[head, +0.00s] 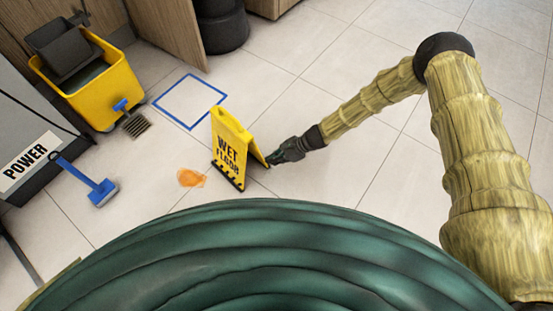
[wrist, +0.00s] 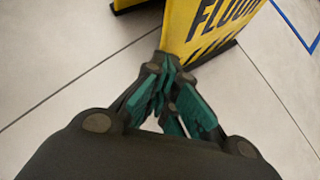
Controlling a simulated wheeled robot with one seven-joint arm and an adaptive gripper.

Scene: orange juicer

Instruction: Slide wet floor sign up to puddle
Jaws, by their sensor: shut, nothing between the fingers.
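A yellow folding wet floor sign (head: 231,150) stands upright on the tiled floor in the head view. An orange puddle (head: 191,178) lies on the floor just left of the sign's base, with a small gap between them. My gripper (head: 272,159) is low beside the sign's right panel, fingers shut with nothing between them. In the wrist view the shut fingertips (wrist: 166,62) are right at the sign's yellow panel (wrist: 205,28); whether they touch it I cannot tell for sure.
A blue square outline (head: 190,101) is marked on the floor behind the sign. Floor to the right is clear.

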